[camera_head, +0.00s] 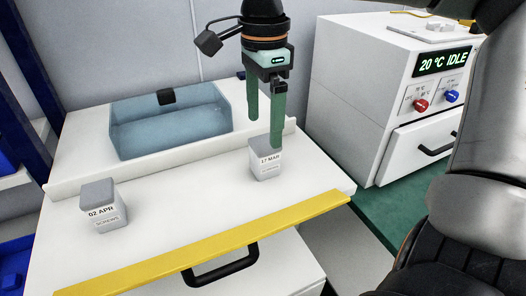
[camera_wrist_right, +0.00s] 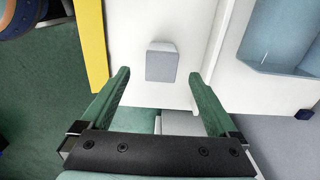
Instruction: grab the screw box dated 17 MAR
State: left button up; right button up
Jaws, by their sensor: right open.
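The screw box dated 17 MAR (camera_head: 266,165) is a small grey-lidded box with a white label. It stands upright on the right part of the white worktop in the head view. A second box marked 02 APR (camera_head: 103,212), with SCREWS on its label, stands at the left. My right gripper (camera_head: 264,132) is open and points down over the 17 MAR box. One green finger overlaps the box's upper right edge in that view. In the right wrist view, a grey box (camera_wrist_right: 161,62) lies between and just beyond the open fingertips (camera_wrist_right: 158,75). My left gripper is out of view.
A blue translucent bin (camera_head: 170,130) stands at the back of the worktop. A yellow strip (camera_head: 215,250) runs along the front edge, with a black drawer handle (camera_head: 222,268) below. A white machine reading 20 °C IDLE (camera_head: 370,90) stands at the right. The worktop between the boxes is clear.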

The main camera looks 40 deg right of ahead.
aim_at(265, 142)
jog(key=shift+d+f+p, duration=0.15)
jog(key=shift+f+p, duration=0.2)
jog(key=shift+f, duration=3.15)
grip_shut()
jog(key=shift+r, duration=0.1)
